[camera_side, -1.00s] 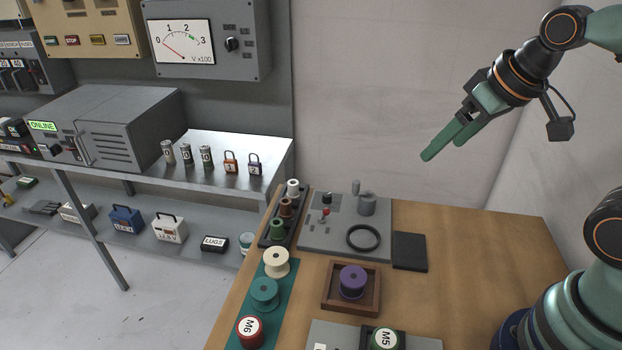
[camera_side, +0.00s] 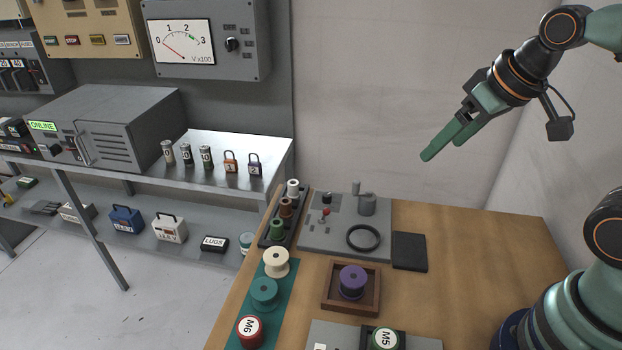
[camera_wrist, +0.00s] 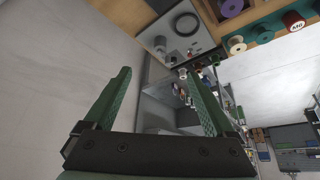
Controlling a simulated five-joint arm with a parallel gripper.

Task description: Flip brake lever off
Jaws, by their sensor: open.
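A grey base plate (camera_side: 318,238) lies on the wooden bench. It carries a small lever with a red knob (camera_side: 326,211), which looks like the brake lever; its exact setting is too small to tell. Beside it are a grey cylinder with a post (camera_side: 367,206) and a black ring (camera_side: 363,237). My gripper (camera_side: 443,150) is open and empty, high above the bench, to the right of the plate and pointing down left. In the wrist view my gripper's fingers (camera_wrist: 158,72) stand apart, with the plate (camera_wrist: 168,25) beyond them at the top.
Spools stand left of the plate in a dark rack (camera_side: 265,240) and on a teal mat (camera_side: 284,300). A purple spool (camera_side: 352,281) sits in a wooden tray (camera_side: 330,304). A black pad (camera_side: 409,252) lies right of the plate.

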